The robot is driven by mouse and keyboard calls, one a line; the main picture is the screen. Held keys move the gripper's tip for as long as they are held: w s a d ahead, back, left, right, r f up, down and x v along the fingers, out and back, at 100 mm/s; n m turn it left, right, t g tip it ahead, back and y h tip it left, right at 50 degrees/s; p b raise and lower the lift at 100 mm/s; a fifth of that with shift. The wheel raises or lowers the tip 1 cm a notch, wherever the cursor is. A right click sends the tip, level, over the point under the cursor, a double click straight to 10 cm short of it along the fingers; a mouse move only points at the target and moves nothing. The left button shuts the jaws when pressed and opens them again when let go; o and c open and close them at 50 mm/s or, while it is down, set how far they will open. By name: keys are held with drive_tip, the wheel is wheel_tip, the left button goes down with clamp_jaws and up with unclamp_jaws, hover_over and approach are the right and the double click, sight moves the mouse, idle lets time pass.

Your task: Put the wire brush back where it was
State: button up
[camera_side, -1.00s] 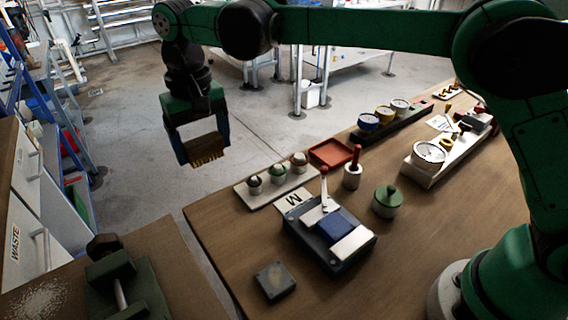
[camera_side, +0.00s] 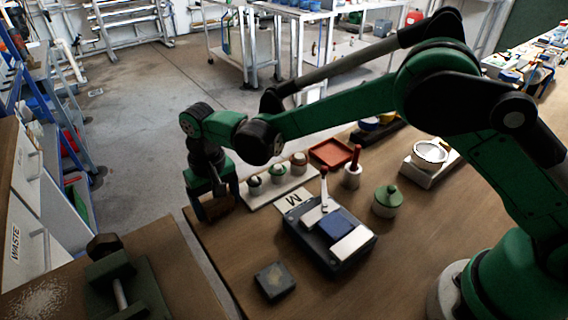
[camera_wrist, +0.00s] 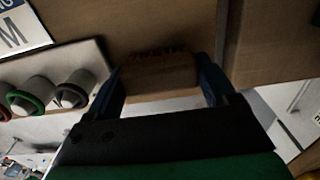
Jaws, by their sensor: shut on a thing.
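The wire brush has a brown wooden block, and in the side view (camera_side: 217,207) it hangs under my gripper (camera_side: 212,200). My gripper is shut on it, with one blue finger at each end of the block. In the wrist view the brush (camera_wrist: 158,75) sits between the fingers of my gripper (camera_wrist: 160,82), its dark bristles toward the wooden table top. It is at the table's far left corner, left of the white strip with three round pots. I cannot tell whether the bristles touch the table.
The white strip (camera_side: 252,203) with pots stands close to the right of my gripper. Nearby are a red tray (camera_side: 331,152), a card marked M (camera_side: 292,200), a grey device (camera_side: 330,236) and a dark square block (camera_side: 274,281). The table's front left is mostly clear.

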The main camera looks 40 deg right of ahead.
drive_tip(key=shift+f, duration=0.1)
drive_tip(key=o, duration=1.1)
wheel_tip(320, 180, up, 12)
drive_tip(key=s+d+r+t, duration=0.1)
drive_tip(key=s+d+r, duration=0.1)
drive_tip(key=d+r, duration=0.3)
drive_tip(key=s+d+f+t, duration=0.1)
drive_tip(key=s+d+t, duration=0.1)
drive_tip(key=s+d, duration=0.1)
drive_tip(key=s+d+f+t, duration=0.1)
drive_tip(key=s+d+t, duration=0.1)
drive_tip(key=s+d, duration=0.2)
drive_tip(key=s+d+f+t, duration=0.2)
drive_tip(key=s+d, duration=0.2)
drive_tip(key=d, duration=0.3)
drive_tip(key=shift+s+d, duration=0.25)
